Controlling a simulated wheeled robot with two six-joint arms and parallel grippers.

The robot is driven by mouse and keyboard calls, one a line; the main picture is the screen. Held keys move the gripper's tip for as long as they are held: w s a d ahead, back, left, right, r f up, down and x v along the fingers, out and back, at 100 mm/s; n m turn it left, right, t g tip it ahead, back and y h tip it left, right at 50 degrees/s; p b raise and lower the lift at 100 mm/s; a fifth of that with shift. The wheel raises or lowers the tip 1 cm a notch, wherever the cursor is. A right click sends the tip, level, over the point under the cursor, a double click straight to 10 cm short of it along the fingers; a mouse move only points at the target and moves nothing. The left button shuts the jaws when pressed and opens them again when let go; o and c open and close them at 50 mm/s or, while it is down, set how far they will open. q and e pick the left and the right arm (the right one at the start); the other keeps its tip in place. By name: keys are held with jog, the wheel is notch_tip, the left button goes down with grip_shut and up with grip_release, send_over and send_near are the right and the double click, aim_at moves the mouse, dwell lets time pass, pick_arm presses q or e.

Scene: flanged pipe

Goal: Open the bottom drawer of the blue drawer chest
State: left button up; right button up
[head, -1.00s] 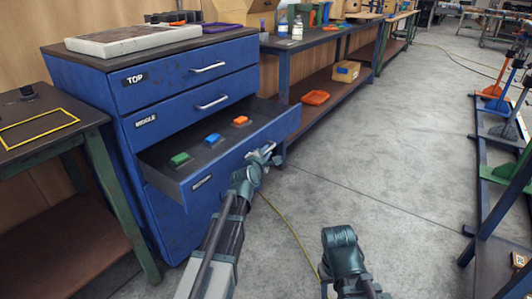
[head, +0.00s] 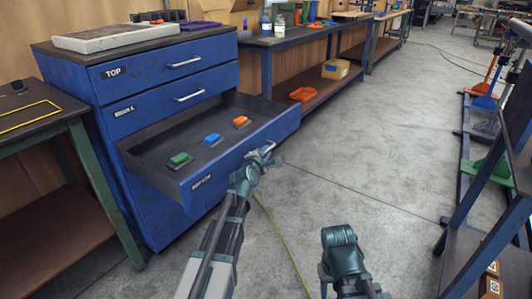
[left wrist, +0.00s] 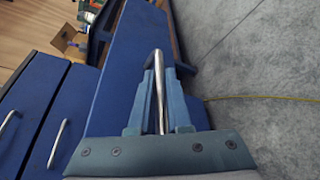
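The blue drawer chest (head: 112,130) stands at the left in the head view. Its bottom drawer (head: 240,155) is pulled far out, and its dark interior shows. A green block (head: 179,159), a blue block (head: 212,138) and an orange block (head: 240,121) lie inside it. The top drawer (head: 150,74) and middle drawer (head: 150,108) are closed. My left gripper (head: 264,158) is at the bottom drawer's front. In the left wrist view its fingers (left wrist: 160,100) are shut on the metal handle (left wrist: 158,66). My right arm shows low in the head view, but its gripper does not.
A green-framed table (head: 50,118) stands close at the chest's left. A workbench (head: 290,40) with an orange tray (head: 302,95) on its lower shelf is behind right. A dark rack (head: 490,185) stands at the right. The concrete floor between is clear apart from a yellow cable (head: 285,235).

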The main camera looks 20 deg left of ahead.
pick_arm(q)
jog(key=o, duration=0.4)
